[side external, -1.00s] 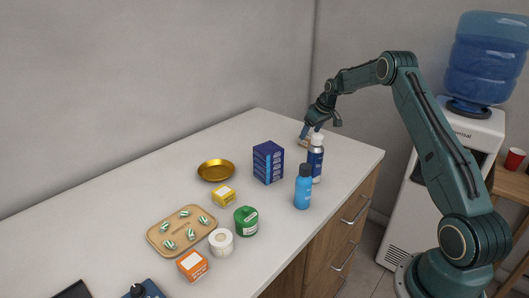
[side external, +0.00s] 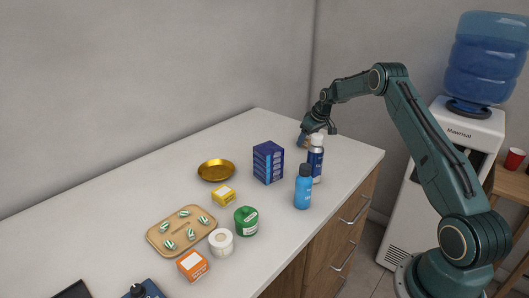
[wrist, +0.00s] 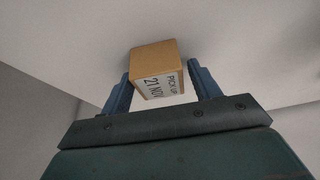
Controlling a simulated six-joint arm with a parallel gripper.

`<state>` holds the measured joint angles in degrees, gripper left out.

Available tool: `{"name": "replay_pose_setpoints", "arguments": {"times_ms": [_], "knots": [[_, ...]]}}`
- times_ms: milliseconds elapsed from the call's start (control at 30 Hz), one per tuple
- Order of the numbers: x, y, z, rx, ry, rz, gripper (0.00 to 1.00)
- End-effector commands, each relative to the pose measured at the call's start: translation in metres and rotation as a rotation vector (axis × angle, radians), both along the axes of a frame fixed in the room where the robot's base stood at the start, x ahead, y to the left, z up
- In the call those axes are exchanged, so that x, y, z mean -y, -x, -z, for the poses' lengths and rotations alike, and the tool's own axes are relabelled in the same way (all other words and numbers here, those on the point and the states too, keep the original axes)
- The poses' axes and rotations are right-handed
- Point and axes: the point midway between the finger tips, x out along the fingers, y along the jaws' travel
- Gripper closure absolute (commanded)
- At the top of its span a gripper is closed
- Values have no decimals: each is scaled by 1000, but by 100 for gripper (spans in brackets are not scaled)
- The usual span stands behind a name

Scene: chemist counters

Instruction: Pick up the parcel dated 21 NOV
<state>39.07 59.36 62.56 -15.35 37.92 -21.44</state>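The parcel (wrist: 153,60) is a small brown box with a white label reading "PICK UP 21 NOV" in the wrist view. It stands at the counter's far end, mostly hidden behind my gripper and the bottles in the side view. My gripper (wrist: 160,80) has its two blue fingers on either side of the parcel. A gap shows at the right finger; the left finger is very near the box, and I cannot tell if it touches. In the side view, my gripper (side external: 306,137) is low over the counter's far end.
A white-capped dark-blue bottle (side external: 316,163) and a light-blue bottle (side external: 303,191) stand in front of my gripper. A dark-blue box stack (side external: 268,163) is to their left. A gold dish (side external: 216,171) and a tray (side external: 158,246) are farther left. The back counter is clear.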

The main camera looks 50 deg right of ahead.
Motion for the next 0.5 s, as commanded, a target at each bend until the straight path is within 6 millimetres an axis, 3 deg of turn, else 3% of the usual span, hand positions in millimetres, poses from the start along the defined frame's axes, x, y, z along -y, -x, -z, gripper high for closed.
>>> {"name": "replay_pose_setpoints", "arguments": {"times_ms": [33,200,500], "knots": [[0,0,0,0,0,0,49],[0,0,0,0,0,0,79],[0,0,-2,1,0,0,79]]}}
